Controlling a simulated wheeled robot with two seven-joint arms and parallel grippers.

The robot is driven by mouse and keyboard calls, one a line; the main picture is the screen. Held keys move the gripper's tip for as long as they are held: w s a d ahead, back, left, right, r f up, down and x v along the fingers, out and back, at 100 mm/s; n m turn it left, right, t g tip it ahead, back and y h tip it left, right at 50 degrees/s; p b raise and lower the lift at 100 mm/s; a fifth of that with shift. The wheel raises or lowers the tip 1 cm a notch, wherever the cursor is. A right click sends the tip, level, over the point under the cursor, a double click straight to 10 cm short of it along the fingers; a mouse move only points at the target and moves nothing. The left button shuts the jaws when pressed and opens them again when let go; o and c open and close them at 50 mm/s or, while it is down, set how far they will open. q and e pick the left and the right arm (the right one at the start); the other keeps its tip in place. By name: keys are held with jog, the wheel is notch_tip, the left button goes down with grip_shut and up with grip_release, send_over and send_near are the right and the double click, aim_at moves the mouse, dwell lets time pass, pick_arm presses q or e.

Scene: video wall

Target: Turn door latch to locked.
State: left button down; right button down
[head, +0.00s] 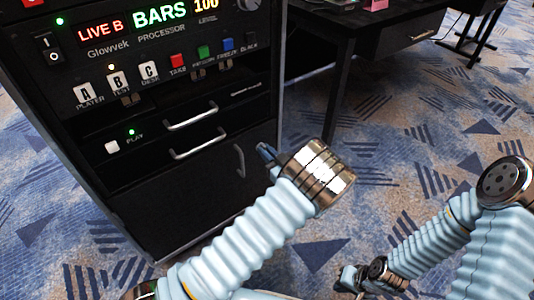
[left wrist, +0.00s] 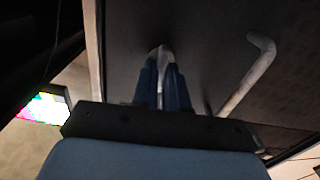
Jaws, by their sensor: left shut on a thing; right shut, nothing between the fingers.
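The black cabinet door (head: 190,190) is at the bottom of the rack and looks closed, with a curved grey handle (head: 241,160) near its right side. The handle also shows in the left wrist view (left wrist: 247,78). My left gripper (head: 266,152) is at the door's right edge, beside the handle. In the left wrist view its blue fingers (left wrist: 166,78) are shut on a small pale grey piece that looks like the latch (left wrist: 162,54). The fingers hide most of it, and its angle is unclear. My right gripper (head: 345,278) is shut and empty, low over the carpet, away from the rack.
Above the door are two drawers with silver handles (head: 198,143) and a panel of lit displays and coloured buttons (head: 177,62). A black desk (head: 340,45) stands right of the rack. Open patterned carpet (head: 400,150) lies in front of it.

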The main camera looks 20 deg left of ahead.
pick_arm(q)
jog(key=shift+s+a+f+n+b, duration=0.1)
jog(key=shift+f+n+b, duration=0.05)
jog(key=shift+n+b, duration=3.75)
jog(key=shift+s+a+f+n+b, duration=0.15)
jog(key=shift+n+b, duration=2.8)
jog(key=shift+n, duration=1.75)
jog(key=c, duration=1.2)
grip_release()
jog(key=shift+o, duration=0.2)
jog(key=shift+d, duration=0.1)
